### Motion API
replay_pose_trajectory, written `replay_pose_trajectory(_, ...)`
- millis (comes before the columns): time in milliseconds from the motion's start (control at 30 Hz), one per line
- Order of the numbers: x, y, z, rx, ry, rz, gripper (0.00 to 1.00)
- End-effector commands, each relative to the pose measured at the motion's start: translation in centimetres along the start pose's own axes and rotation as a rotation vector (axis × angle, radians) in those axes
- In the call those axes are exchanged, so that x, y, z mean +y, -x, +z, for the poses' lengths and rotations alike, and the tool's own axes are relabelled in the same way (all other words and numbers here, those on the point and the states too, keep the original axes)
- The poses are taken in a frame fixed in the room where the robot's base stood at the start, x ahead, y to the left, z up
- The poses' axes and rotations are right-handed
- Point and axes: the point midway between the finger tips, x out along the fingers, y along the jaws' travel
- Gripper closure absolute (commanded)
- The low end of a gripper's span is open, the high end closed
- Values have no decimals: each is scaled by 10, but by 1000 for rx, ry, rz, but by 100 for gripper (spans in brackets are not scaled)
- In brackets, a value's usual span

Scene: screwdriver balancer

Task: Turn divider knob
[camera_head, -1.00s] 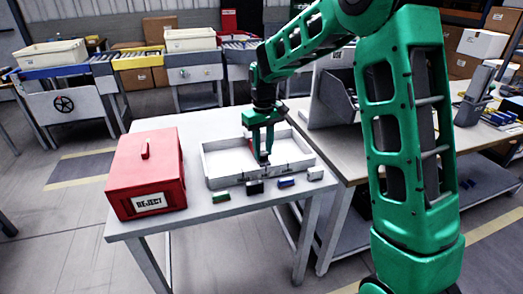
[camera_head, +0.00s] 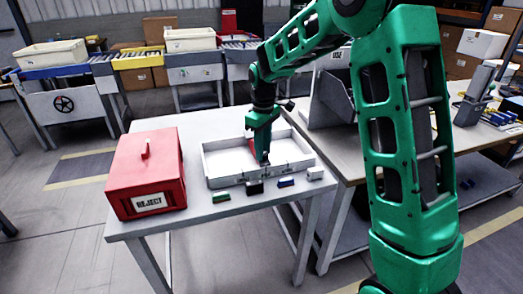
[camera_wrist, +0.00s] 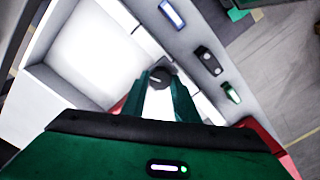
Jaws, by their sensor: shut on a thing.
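The divider knob (camera_wrist: 160,77) is a dark round knob with a light mark on it, between my fingertips in the wrist view. It is on the front side of the white divided tray (camera_head: 225,181). My gripper (camera_head: 264,160) points down at the tray's front wall and is shut on the knob. Its green fingers (camera_wrist: 160,90) stand on both sides of the knob. In the head view the fingers hide most of the knob. White dividing walls (camera_wrist: 85,97) separate the tray's compartments.
A red box labelled REJECT (camera_head: 148,180) stands left of the tray. A second bench (camera_head: 345,160) adjoins on the right.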

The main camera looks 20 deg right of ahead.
Motion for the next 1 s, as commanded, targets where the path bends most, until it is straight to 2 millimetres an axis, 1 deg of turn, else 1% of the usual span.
replay_pose_trajectory(33,3,4,-4,12,-1,8,95)
replay_pose_trajectory(233,3,4,-4,13,-2,9,95)
replay_pose_trajectory(267,3,4,-4,12,-2,8,66)
replay_pose_trajectory(300,3,3,-3,11,-2,8,56)
replay_pose_trajectory(333,2,3,-3,10,-2,7,54)
replay_pose_trajectory(600,1,2,-1,5,-2,3,54)
replay_pose_trajectory(733,1,9,-2,6,-2,4,54)
replay_pose_trajectory(867,2,28,-2,8,-2,5,54)
replay_pose_trajectory(1000,2,55,-2,9,-2,6,54)
